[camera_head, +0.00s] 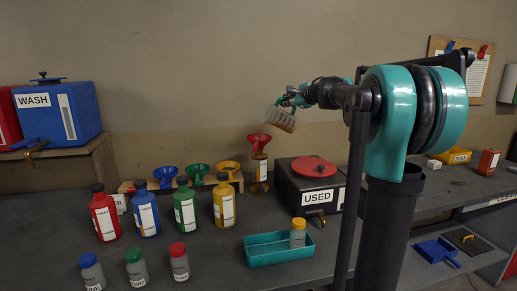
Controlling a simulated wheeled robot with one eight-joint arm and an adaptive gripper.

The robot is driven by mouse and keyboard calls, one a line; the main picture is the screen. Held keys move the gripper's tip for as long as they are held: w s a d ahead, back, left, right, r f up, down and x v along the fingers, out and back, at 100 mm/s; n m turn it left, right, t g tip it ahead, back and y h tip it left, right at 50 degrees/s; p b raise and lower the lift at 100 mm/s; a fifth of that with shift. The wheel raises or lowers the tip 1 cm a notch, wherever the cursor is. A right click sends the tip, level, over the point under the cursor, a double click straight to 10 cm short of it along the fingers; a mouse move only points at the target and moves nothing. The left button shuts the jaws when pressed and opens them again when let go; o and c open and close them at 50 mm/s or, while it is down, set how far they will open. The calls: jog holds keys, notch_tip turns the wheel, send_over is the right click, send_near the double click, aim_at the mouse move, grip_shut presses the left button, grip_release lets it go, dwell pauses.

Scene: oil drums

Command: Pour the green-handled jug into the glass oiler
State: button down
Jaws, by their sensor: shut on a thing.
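My gripper (298,97) is shut on the green-handled jug (282,119), high above the bench. The jug is clear and tilted, with its open end down toward the left and some brownish liquid showing inside. The glass oiler (260,172) stands upright on the bench below and to the left of the jug, with amber liquid in it. A red funnel (258,141) sits in its top. The jug is above and right of the funnel, apart from it in the picture. No stream of liquid can be made out.
A black USED box (295,195) with a red lid is right of the oiler. Blue, green and orange funnels (198,170) stand left of it, behind several coloured bottles (185,212). A teal tray (272,254) holds a yellow-capped jar (298,232). Several small jars (136,270) stand at the front.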

jog(key=shift+s+a+r+n, duration=0.1)
jog(key=shift+a+r+n, duration=0.15)
jog(key=shift+n, duration=0.05)
dwell(1.1)
